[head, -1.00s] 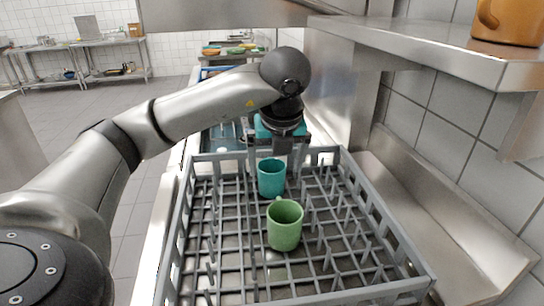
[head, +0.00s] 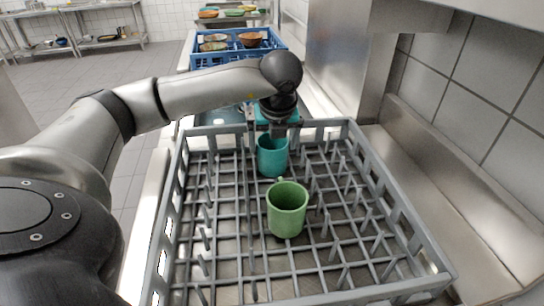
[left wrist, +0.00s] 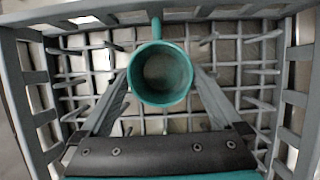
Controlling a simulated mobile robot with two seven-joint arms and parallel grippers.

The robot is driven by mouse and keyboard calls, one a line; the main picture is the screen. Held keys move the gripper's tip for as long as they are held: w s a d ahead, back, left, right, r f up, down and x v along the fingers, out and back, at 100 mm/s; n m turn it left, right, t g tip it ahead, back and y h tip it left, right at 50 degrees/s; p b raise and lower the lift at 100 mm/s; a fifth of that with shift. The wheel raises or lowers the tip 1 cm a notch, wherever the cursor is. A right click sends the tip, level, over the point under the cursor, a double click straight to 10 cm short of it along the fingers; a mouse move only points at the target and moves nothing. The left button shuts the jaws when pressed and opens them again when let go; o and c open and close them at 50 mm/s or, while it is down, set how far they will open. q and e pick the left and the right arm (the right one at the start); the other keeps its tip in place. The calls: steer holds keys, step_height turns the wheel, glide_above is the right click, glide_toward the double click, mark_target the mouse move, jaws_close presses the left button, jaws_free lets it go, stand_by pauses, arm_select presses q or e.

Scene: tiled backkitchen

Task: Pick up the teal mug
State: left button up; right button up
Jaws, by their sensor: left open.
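The teal mug (head: 272,158) stands upright in the far part of the grey dish rack (head: 391,213). In the left wrist view the teal mug (left wrist: 160,74) is seen from above, its handle pointing to the top of the picture. My left gripper (left wrist: 160,88) is open, with one finger on each side of the mug; I cannot tell whether they touch it. My right gripper is not in view.
A green mug (head: 287,212) stands in the rack, nearer to me than the teal one. Rack pegs surround both mugs. A blue crate (head: 236,58) with bowls stands beyond. A steel wall and tiles (head: 470,95) bound the right side.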

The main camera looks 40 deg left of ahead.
arm_select(q)
steer(key=x, duration=0.5)
steer(key=shift+f+b, duration=0.25)
steer(key=shift+b, duration=0.15)
steer(key=shift+r, duration=0.1)
steer(key=c, duration=1.3)
